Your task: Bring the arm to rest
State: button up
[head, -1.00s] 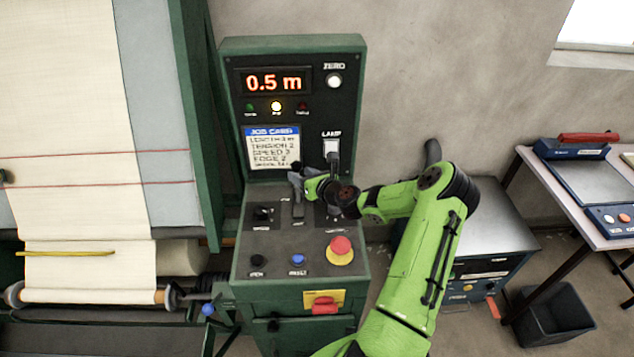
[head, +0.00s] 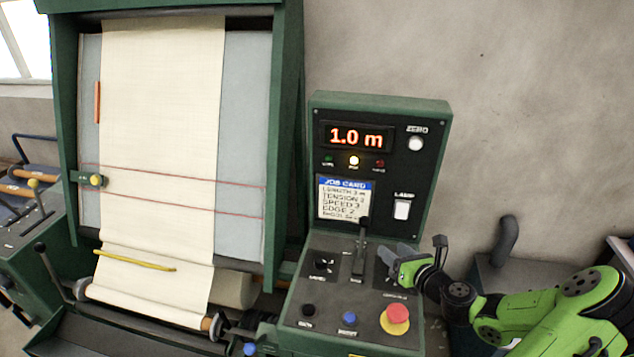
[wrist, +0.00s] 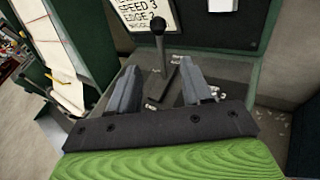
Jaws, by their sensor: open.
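My gripper (head: 390,254) is at the end of my green arm, over the right part of the sloped control panel (head: 325,298). Its grey fingers also show in the wrist view (wrist: 160,88), spread apart with nothing between them. Beyond the fingers stands a black-knobbed lever (wrist: 158,40), upright in its slot. In the head view the lever (head: 361,250) is just left of my gripper and apart from it. My arm reaches in from the lower right.
The green console's display (head: 356,137) reads 1.0 m, with an amber lamp lit. A red mushroom button (head: 397,313) sits below my gripper. Cream cloth (head: 160,140) hangs on the frame at left.

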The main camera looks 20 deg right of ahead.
jog(key=s+a+r+n+g+y, duration=0.15)
jog(key=a+n+g, duration=0.25)
jog(key=a+n, duration=0.65)
jog(key=s+a+r+n+g+y, duration=0.15)
jog(key=a+n+g, duration=0.25)
jog(key=a+n, duration=0.7)
jog(key=s+a+r+n+h, duration=0.1)
jog(key=s+a+r+n, duration=0.1)
jog(key=s+r+n, duration=0.3)
jog(key=s+a+r+n+g+h+b, duration=0.1)
jog(key=s+a+r+n, duration=0.2)
jog(key=s+n, duration=0.9)
jog(key=v, duration=0.3)
jog(key=shift+a+r, duration=0.35)
